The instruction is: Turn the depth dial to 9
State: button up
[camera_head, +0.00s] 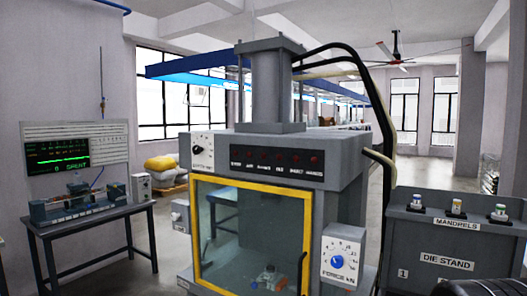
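A grey press with a yellow-framed window stands in the middle of the head view. A small dial (197,150) with a black knob on a white plate is on the left part of its upper front. The lettering below this dial looks like "DEPTH" but is too small to read surely, and I cannot read its setting. A second dial, marked FORCE kN (338,262), has a blue knob and sits on a white plate at the lower right of the press. My gripper is not in view.
The yellow-framed door (250,188) is shut below the row of red indicator lamps (277,157). A die stand (452,235) with several mandrels stands at the right. A bench (95,215) with a green-lit screen (57,155) is at the left. Open floor shows between bench and press.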

aim_at(197, 150)
jog(key=i+j, duration=0.15)
jog(key=j, duration=0.2)
jog(key=i+j+z, duration=0.1)
jog(key=j, duration=0.25)
jog(key=i+j, duration=0.15)
jog(key=j, duration=0.25)
jog(key=i+j+z, duration=0.1)
jog(key=j, duration=0.25)
jog(key=i+j, duration=0.15)
jog(key=j, duration=0.25)
jog(key=i+j+z, duration=0.1)
jog(key=j, duration=0.3)
